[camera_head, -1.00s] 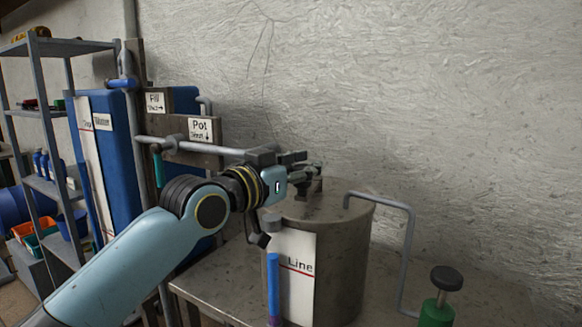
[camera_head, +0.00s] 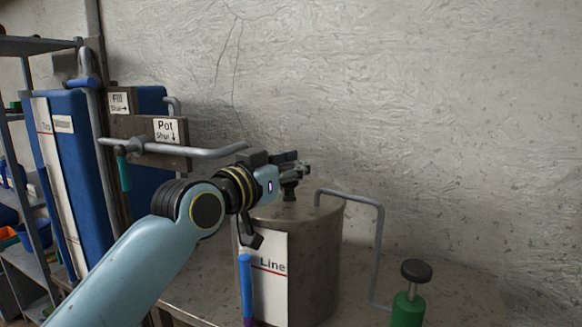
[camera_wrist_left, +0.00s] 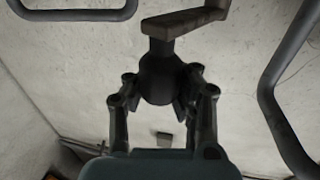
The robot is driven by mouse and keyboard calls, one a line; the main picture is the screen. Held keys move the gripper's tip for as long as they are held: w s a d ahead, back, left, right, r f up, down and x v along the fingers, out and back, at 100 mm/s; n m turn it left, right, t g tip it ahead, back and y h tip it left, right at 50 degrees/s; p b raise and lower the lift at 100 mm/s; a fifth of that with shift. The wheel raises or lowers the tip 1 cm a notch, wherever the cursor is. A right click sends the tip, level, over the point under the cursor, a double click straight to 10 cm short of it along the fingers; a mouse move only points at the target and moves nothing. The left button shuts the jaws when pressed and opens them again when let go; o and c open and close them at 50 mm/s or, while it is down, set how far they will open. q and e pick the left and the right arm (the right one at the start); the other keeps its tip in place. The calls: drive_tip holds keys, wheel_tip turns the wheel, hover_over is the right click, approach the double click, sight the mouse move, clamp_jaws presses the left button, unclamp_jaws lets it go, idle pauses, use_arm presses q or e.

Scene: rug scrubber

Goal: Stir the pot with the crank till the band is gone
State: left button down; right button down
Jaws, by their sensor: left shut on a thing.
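The grey metal pot (camera_head: 318,265) stands on a bench in the head view, with the crank (camera_head: 289,192) on its lid. My left gripper (camera_head: 303,170) is over the lid. In the left wrist view it is shut on the crank's dark knob (camera_wrist_left: 160,80), and the crank's arm (camera_wrist_left: 187,20) runs up and right from it. A white panel (camera_head: 272,285) marked "Line" with a red line is on the pot's front. Beside it is a tube, blue above (camera_head: 246,280) and purple at its bottom end. The pot's inside is hidden. My right gripper is not in view.
A bent grey pipe (camera_head: 380,240) rises right of the pot. A green container with a black knob (camera_head: 408,310) stands at lower right. Signs reading "Fill" (camera_head: 120,103) and "Pot" (camera_head: 165,130) hang at left by a long lever (camera_head: 200,152). A rough wall is behind.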

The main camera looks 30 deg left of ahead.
use_arm(q)
drive_tip(key=shift+s+d+f, duration=0.1)
drive_tip(key=shift+f, duration=0.35)
drive_tip(key=c, duration=1.7)
unclamp_jaws()
drive_tip(key=shift+c, duration=0.2)
drive_tip(key=o, duration=0.4)
drive_tip(key=shift+s+d+r, duration=0.25)
drive_tip(key=shift+s+d, duration=0.1)
drive_tip(key=o, duration=0.4)
drive_tip(key=shift+s+r, duration=0.1)
drive_tip(key=shift+r, duration=0.05)
drive_tip(key=shift+a, duration=0.15)
drive_tip(key=s+a, duration=0.2)
drive_tip(key=s, duration=0.9)
drive_tip(key=shift+s, duration=0.3)
